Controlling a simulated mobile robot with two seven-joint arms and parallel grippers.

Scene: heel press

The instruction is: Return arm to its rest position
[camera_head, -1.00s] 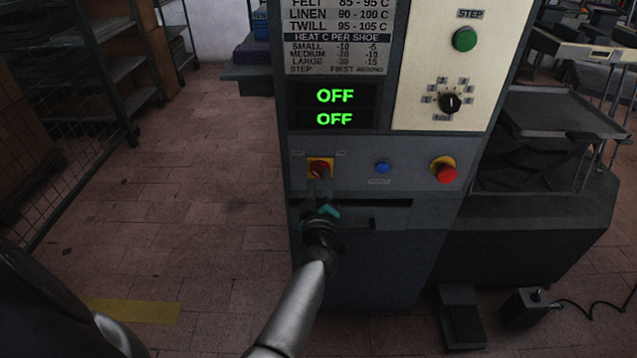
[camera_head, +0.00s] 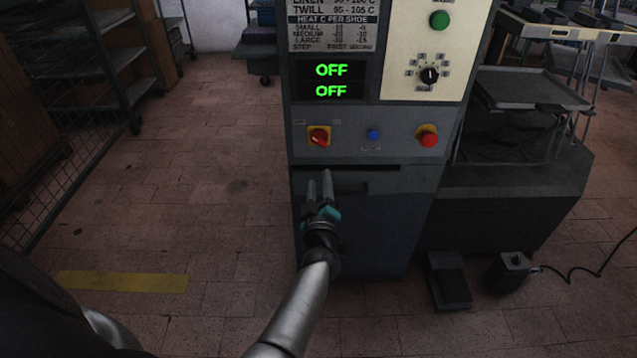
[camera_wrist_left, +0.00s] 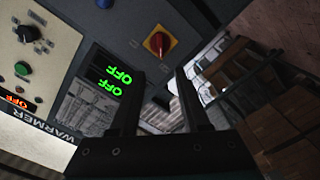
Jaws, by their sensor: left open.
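My left gripper (camera_head: 319,186) is in front of the grey press cabinet (camera_head: 375,225), below the red rotary switch (camera_head: 319,137) on its yellow plate. Its two fingers point up and forward, apart, with nothing between them. In the left wrist view the gripper (camera_wrist_left: 160,95) also shows two parted fingers, and the red switch (camera_wrist_left: 160,42) lies beyond them, clear of the tips. The switch handle sits tilted. Two green displays (camera_head: 332,80) both read OFF. My right gripper is not in view.
A blue button (camera_head: 373,135) and a red stop button (camera_head: 428,138) sit right of the switch. A dark tray (camera_head: 530,90) stands at right. A foot pedal (camera_head: 450,282) and a small box (camera_head: 510,272) with a cable lie on the floor.

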